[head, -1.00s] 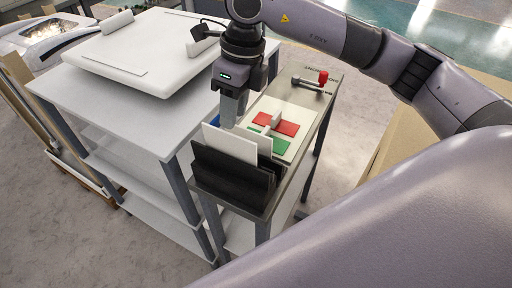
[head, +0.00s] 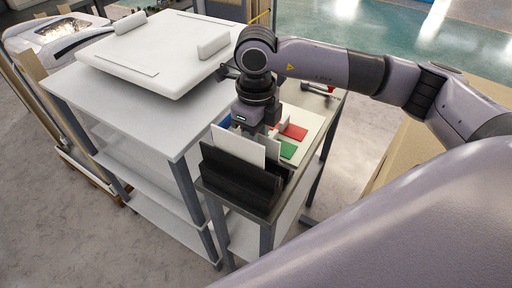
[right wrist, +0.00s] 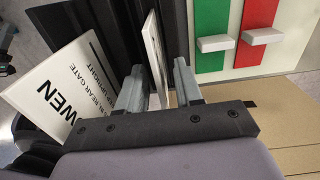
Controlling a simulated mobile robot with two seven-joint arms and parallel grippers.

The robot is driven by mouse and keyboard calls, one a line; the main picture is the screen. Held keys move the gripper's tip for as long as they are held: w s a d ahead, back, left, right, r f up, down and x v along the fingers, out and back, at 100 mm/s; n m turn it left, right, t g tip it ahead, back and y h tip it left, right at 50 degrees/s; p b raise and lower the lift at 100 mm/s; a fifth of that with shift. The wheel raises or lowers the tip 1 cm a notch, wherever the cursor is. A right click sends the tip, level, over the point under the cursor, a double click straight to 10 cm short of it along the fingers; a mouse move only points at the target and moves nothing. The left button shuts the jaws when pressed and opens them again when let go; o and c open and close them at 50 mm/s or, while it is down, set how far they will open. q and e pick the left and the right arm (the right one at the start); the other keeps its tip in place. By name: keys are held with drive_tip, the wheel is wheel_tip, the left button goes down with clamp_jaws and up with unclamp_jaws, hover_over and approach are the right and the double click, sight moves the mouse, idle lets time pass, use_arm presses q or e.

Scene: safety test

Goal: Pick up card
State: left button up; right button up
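A white card (head: 238,147) stands in a black slotted holder (head: 238,180) on the narrow grey cart. In the right wrist view, a white card with black print (right wrist: 62,88), partly reading "WEN" and "REAR GATE", leans at the left. A second white card (right wrist: 154,50) stands nearly edge-on in the holder (right wrist: 100,28). My right gripper (right wrist: 158,85) is open, with its fingers on either side of this second card's lower end; contact is not clear. In the head view, my right gripper (head: 262,128) is just behind the holder, its fingertips mostly hidden. My left gripper is out of view.
A pale board with red (head: 295,132) and green (head: 288,149) panels and white handles lies behind the holder. A white shelved table (head: 140,105) with a large white slab (head: 160,50) stands close on the left. A red-knobbed item sits farther back, partly hidden.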

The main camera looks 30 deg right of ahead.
clamp_jaws()
drive_tip(key=shift+r, duration=0.1)
